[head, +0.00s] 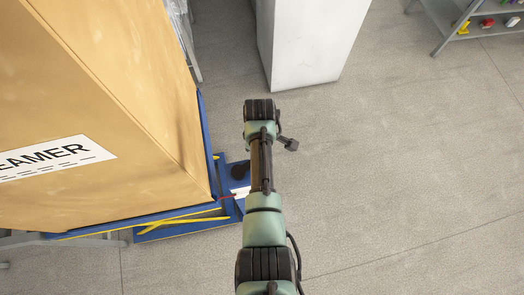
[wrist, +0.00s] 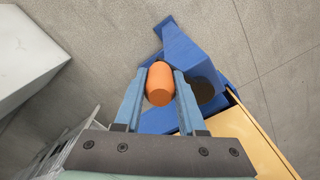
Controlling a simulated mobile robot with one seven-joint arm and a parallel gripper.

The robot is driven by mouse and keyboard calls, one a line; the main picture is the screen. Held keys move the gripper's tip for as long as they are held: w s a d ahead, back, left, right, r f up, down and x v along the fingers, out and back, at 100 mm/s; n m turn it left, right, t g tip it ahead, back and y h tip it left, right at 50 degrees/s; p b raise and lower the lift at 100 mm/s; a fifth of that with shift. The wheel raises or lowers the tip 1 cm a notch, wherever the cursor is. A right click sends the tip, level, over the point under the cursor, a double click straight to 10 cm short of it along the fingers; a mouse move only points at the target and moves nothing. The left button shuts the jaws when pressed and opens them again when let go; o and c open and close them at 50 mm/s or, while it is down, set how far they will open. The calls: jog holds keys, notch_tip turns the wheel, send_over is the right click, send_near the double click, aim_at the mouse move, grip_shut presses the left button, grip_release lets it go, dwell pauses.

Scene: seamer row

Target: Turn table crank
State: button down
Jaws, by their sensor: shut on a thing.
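The crank's orange handle (wrist: 160,88) shows in the wrist view between the two blue-grey fingers of my gripper (wrist: 159,74). My gripper is shut on it, one finger on each side. Behind the handle is a blue housing (wrist: 187,65) of the table, with a dark round part (wrist: 205,92) beside it. In the head view the blue lift table (head: 152,234) with yellow bars stands left of my arm. My arm hides the handle and my fingers there. The crank's arm cannot be made out clearly.
A large tan crate (head: 105,95) with a label ending in "EAMER" sits on the table. A pale grey block (head: 312,40) stands at the top middle. A shelf (head: 445,18) with small coloured items is at the top right. The floor on the right is clear.

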jog(key=w+a+n+b, duration=0.1)
jog(key=w+a+n, duration=0.1)
jog(key=a+n, duration=1)
jog(key=shift+n, duration=3.9)
jog(key=c, duration=0.5)
grip_release()
jog(key=shift+s, duration=0.1)
